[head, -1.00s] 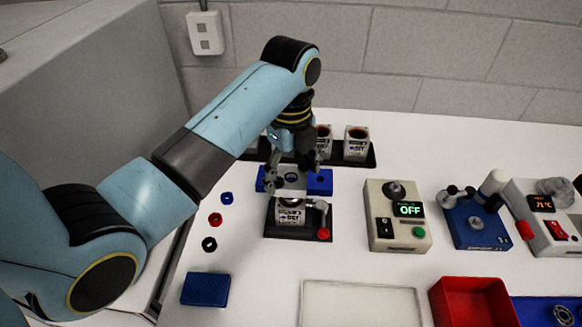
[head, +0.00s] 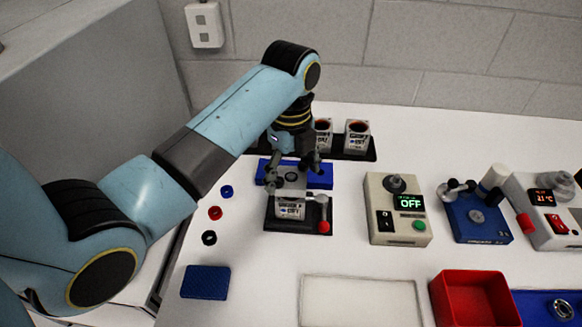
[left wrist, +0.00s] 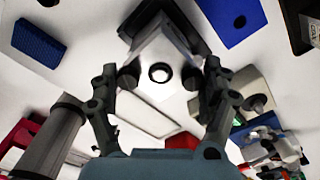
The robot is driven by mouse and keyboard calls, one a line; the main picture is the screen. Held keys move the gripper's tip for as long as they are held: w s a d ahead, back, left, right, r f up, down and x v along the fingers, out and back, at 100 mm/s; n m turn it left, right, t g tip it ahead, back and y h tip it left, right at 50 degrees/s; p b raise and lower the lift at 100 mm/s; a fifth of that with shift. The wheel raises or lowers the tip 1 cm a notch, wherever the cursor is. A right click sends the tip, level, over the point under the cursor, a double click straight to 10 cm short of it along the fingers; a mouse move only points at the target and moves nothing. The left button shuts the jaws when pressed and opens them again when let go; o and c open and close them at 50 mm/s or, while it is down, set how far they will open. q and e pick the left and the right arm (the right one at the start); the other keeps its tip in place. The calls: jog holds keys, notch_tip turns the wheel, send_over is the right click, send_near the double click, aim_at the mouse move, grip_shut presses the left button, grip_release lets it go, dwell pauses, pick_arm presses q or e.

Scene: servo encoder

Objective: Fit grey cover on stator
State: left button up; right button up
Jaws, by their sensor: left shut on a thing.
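My right gripper is not in view.
A blue holder (head: 320,176) lies just behind. A black rack (head: 372,150) with stators stands at the back. Small rings, including a red one (head: 215,213), lie left. A grey box with a display (head: 397,210) stands right. A pale tray (head: 358,300) and red bin (head: 472,298) lie in front.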

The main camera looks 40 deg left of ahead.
pick_arm(q)
jog(key=shift+f, duration=0.1)
dwell(0.3)
jog(key=shift+f, duration=0.75)
jog(key=o, duration=1.2)
jog(key=shift+r+p, duration=0.5)
jog(key=shift+r, duration=3.9)
